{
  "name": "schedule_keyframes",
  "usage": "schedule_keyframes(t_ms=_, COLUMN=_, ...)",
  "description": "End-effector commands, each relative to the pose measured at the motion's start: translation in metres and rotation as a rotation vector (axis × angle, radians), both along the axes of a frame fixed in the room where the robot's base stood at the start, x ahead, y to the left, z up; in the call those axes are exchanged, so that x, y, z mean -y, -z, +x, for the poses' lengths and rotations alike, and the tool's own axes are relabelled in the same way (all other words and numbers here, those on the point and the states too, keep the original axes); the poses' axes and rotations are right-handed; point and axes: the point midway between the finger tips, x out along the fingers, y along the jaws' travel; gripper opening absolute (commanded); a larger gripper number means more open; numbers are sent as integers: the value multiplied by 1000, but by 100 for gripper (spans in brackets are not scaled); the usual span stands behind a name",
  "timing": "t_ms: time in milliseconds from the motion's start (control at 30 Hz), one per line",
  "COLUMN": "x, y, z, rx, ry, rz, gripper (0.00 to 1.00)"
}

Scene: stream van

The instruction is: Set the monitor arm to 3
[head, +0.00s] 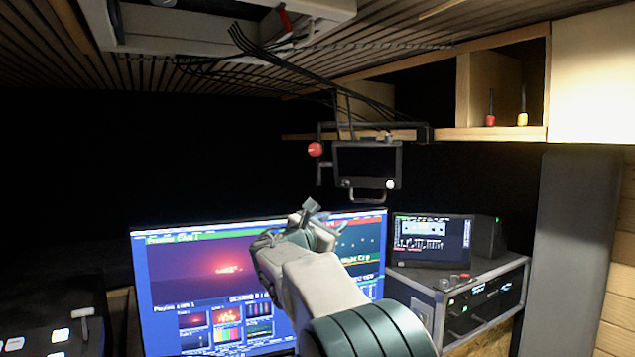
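A small dark monitor (367,160) hangs below the wooden shelf on a dark bracket (372,128), right of the picture's middle. A metal handle (368,197) sticks out under it. A red ball knob (315,149) sits at the bracket's left end. I see no number markings on this mount. My gripper (312,212) is in front of the large screen, below and left of the small monitor, apparently apart from it. Its fingers are small and seen from behind, so I cannot tell if they are open or shut.
A large lit screen (205,265) stands behind my arm. A laptop-like display (432,240) sits on a rack case (475,290) at right. Black cables (285,65) hang from the ceiling. A control panel (50,325) is at lower left. A grey panel (575,230) stands at right.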

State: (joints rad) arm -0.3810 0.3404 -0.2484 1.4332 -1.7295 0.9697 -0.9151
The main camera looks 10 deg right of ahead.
Motion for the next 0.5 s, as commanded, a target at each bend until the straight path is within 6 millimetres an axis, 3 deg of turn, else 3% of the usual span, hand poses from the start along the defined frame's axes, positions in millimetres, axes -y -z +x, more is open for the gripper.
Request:
schedule_keyframes(t_ms=100, x=-38, y=-19, z=30, rx=-11, ry=-34, rz=-237, gripper=36)
schedule_keyframes(t_ms=233, x=-66, y=-34, z=45, rx=-12, ry=-46, rz=-402, gripper=36)
schedule_keyframes(t_ms=367, x=-75, y=-41, z=52, rx=-11, ry=-49, rz=-465, gripper=36)
schedule_keyframes(t_ms=500, x=-67, y=-49, z=62, rx=-10, ry=-47, rz=-469, gripper=36)
